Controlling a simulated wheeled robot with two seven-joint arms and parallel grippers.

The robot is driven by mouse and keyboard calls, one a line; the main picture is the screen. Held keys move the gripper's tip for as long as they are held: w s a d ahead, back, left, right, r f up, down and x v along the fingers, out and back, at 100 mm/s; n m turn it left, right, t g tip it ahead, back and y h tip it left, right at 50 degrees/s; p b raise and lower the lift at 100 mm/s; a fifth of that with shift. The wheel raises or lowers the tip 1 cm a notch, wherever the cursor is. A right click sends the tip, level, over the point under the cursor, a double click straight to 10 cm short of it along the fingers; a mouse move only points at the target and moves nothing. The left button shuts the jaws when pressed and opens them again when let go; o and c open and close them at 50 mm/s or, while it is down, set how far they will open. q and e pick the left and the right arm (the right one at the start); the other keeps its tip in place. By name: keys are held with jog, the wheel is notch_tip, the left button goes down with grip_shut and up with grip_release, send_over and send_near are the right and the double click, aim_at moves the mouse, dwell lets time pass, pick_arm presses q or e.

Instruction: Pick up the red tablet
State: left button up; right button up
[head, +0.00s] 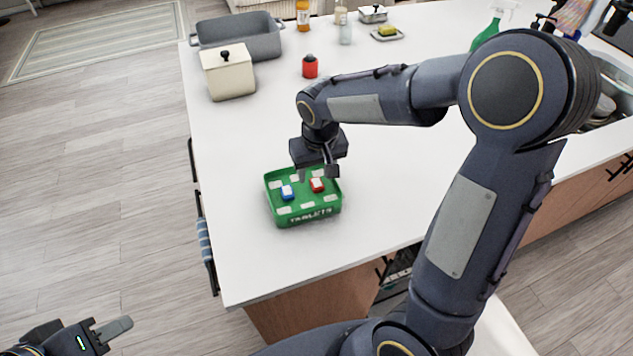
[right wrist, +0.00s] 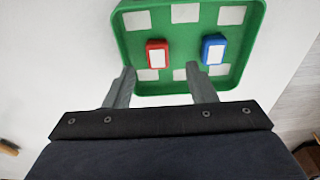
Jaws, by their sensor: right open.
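A red tablet (head: 317,185) with a white top lies in the right part of a green tray (head: 305,218) marked "TABLETS". A blue tablet (head: 287,192) lies to its left in the same tray. My right gripper (head: 316,175) is above the tray's far edge, open and empty. In the right wrist view its fingers (right wrist: 163,90) reach over the tray's near rim; the red tablet (right wrist: 157,52) is ahead between them, and the blue tablet (right wrist: 214,48) is ahead of the right finger. My left gripper (head: 112,330) is low at the bottom left, away from the counter; its opening is unclear.
The tray stands on a white counter (head: 240,255) near its front left corner. A cream canister (head: 229,75), a grey bin (head: 250,42) and a red jar (head: 310,67) stand farther back. Bottles and a sponge dish (head: 387,35) are at the far side. Counter around the tray is clear.

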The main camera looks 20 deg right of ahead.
aim_at(316, 186)
jog(key=f, duration=0.4)
jog(key=shift+w+d, duration=0.2)
jog(key=shift+r, duration=0.1)
jog(key=c, duration=1.1)
jog(key=shift+o, duration=0.2)
